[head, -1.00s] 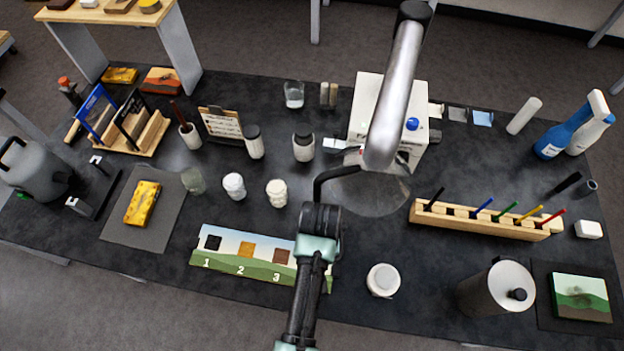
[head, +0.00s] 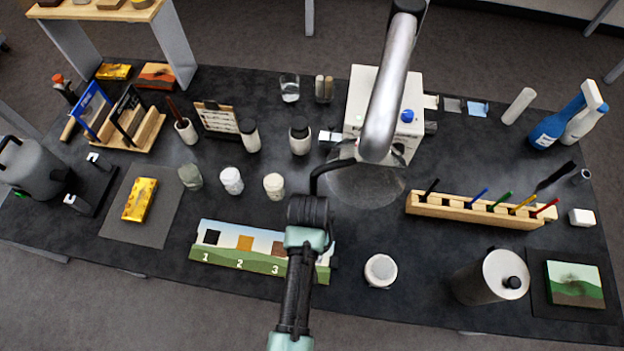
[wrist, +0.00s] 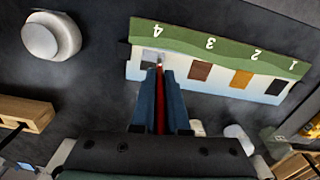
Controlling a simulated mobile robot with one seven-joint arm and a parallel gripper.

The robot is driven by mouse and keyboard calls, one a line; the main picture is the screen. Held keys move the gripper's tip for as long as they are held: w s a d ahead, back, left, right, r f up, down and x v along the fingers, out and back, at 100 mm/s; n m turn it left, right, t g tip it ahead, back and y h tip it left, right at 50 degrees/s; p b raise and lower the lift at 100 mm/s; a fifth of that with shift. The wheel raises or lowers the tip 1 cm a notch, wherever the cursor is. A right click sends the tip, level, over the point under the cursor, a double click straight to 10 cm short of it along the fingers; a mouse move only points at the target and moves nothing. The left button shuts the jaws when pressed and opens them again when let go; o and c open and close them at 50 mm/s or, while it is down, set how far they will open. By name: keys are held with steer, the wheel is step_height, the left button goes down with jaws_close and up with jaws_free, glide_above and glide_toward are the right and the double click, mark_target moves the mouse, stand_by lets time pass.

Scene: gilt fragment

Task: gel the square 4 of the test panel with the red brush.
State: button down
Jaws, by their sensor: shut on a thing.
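The test panel (head: 215,257) lies on the dark table, with numbered squares along it; my arm hides its square 4 end in the head view. In the wrist view the panel (wrist: 225,58) appears upside down, and square 4 (wrist: 151,57) is a grey patch at its left. My gripper (wrist: 160,88) is shut on the red brush (wrist: 160,105), whose red handle runs between the blue fingers. The brush's pale tip overlaps the edge of square 4 in the picture; I cannot tell whether it touches.
A wooden rack (head: 470,213) with several coloured handles, one red, stands right of the panel. A round white-lidded jar (head: 380,270) stands nearer, beside the panel. A grey canister (head: 490,278) is further right. Small jars (head: 232,181) stand behind the panel.

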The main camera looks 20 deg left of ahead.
steer(key=shift+w+d, duration=0.2)
steer(key=shift+d, duration=0.45)
steer(key=shift+w+d, duration=0.15)
steer(key=shift+d, duration=0.45)
steer(key=shift+s+a+p, duration=0.2)
steer(key=shift+a+p, duration=0.05)
steer(key=shift+a, duration=0.4)
steer(key=shift+s+a+p, duration=0.15)
steer(key=shift+a+p, duration=0.05)
steer(key=shift+a, duration=0.45)
steer(key=shift+w+d, duration=0.2)
steer(key=shift+d, duration=0.45)
steer(key=shift+w+d, duration=0.15)
steer(key=shift+d, duration=0.45)
steer(key=shift+a, duration=0.1)
steer(key=shift+s+a+p, duration=0.2)
steer(key=shift+a, duration=0.4)
steer(key=shift+s+a+p, duration=0.15)
steer(key=shift+a+p, duration=0.05)
steer(key=shift+a, duration=0.35)
steer(key=shift+w+d, duration=0.2)
steer(key=shift+d, duration=0.45)
steer(key=shift+w+d, duration=0.15)
steer(key=shift+d, duration=0.45)
steer(key=shift+f, duration=0.1)
steer(key=shift+a, duration=0.1)
